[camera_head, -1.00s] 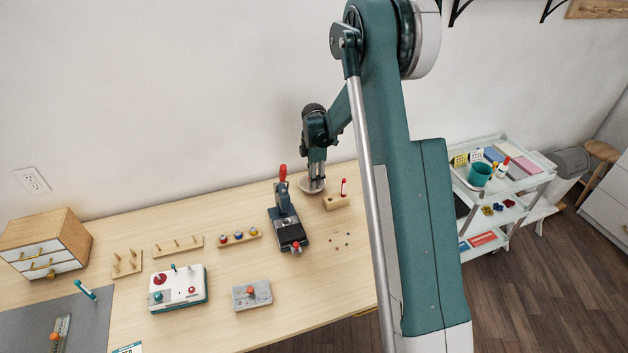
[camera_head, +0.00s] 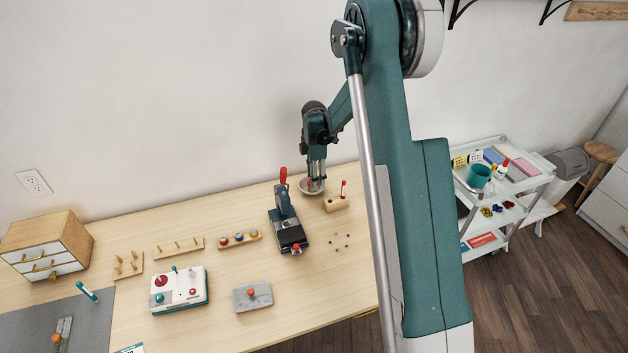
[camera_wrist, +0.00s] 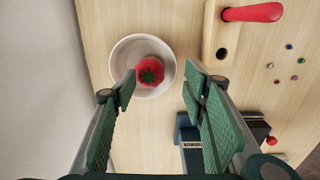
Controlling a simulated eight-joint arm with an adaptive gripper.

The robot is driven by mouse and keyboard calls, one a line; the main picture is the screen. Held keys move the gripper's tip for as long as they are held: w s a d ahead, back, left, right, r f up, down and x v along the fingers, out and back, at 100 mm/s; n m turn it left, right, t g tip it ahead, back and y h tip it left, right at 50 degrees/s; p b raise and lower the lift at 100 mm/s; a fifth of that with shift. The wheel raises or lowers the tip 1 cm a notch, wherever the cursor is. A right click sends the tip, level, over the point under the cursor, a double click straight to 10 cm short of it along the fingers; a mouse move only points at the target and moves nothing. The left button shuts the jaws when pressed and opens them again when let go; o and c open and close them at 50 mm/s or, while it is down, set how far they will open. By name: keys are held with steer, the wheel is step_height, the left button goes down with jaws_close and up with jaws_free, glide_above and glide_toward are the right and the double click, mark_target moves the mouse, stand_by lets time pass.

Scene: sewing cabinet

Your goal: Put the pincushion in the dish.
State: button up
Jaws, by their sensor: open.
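The pincushion (camera_wrist: 149,73), a red tomato shape with a green star top, shows in the wrist view inside the round white dish (camera_wrist: 123,58). It sits toward the lower right part of the dish, near the wall. My gripper (camera_wrist: 163,84) is open, with its two green pads spread to either side of the pincushion and nothing held between them. In the head view my gripper (camera_head: 316,178) is over the dish (camera_head: 304,186) at the back of the table. The pincushion is mostly hidden by the fingers there.
A wooden block (camera_head: 336,203) with a red-handled tool stands just right of the dish. A dark press (camera_head: 289,229) with a red lever stands in front of it. Several small beads lie to the front right. The wall is close behind.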

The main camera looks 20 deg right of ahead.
step_height(320, 180, up, 11)
steer(key=shift+r+p, duration=0.15)
steer(key=shift+p, duration=0.3)
stand_by(0.5)
steer(key=shift+s+r, duration=0.1)
steer(key=s+a+r+m+t, duration=0.2)
steer(key=s+a+r+m, duration=0.15)
steer(key=s+r, duration=0.65)
steer(key=s+a+r+m+t, duration=0.1)
steer(key=s+a+r+m, duration=0.3)
steer(key=s+r, duration=0.65)
steer(key=s+a+m+t, duration=0.1)
steer(key=s+m, duration=0.4)
steer(key=s, duration=0.7)
steer(key=s+a+f+m+t, duration=0.1)
steer(key=s+m, duration=0.4)
steer(key=s, duration=0.8)
steer(key=shift+a+f+t, duration=0.2)
steer(key=shift+a+t, duration=0.5)
steer(key=shift+t, duration=0.4)
